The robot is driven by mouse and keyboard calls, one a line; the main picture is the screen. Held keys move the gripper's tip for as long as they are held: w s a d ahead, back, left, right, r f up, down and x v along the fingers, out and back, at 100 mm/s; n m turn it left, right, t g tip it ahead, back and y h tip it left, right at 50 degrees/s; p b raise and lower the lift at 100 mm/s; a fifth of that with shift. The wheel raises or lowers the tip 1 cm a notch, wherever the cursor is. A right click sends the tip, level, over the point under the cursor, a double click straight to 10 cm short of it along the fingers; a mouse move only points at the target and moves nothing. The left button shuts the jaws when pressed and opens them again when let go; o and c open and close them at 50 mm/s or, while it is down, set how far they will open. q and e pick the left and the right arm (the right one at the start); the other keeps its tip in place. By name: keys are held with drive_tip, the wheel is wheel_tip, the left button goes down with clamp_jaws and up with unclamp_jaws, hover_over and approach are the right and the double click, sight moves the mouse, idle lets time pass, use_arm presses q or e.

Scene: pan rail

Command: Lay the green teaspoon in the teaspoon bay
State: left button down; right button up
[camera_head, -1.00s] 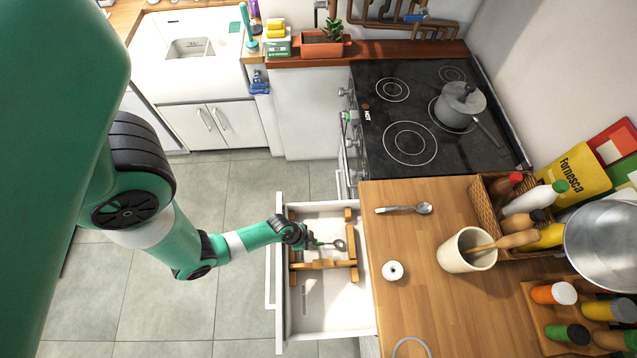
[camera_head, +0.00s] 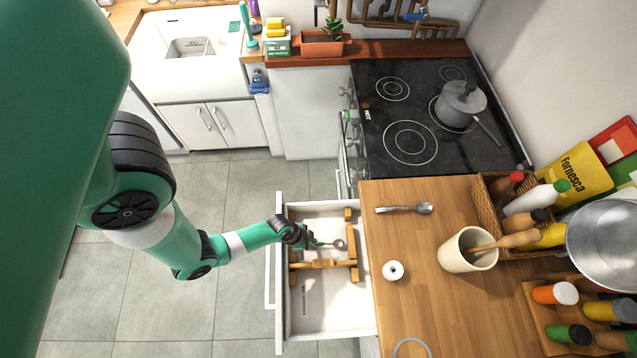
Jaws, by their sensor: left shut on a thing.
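The green teaspoon (camera_head: 338,244) has a green handle and a metal bowl pointing right. My left gripper (camera_head: 312,242) is shut on its handle, over the open white drawer (camera_head: 335,315). The spoon is over the part of the drawer beyond the crossbar. I cannot tell whether the spoon touches the drawer floor. My right gripper does not show.
Another spoon (camera_head: 404,208) lies on the wooden counter (camera_head: 440,320) right of the drawer. A white ring-shaped thing (camera_head: 393,270) and a cream crock (camera_head: 467,250) stand there too. The black hob (camera_head: 400,130) with a grey pot (camera_head: 460,104) is behind.

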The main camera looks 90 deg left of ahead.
use_arm(q)
drive_tip(key=shift+f, duration=0.1)
drive_tip(key=c, duration=0.7)
unclamp_jaws()
drive_tip(key=shift+c, duration=0.2)
wheel_tip(320, 180, up, 6)
drive_tip(key=p, duration=0.5)
drive_tip(key=shift+p, duration=0.4)
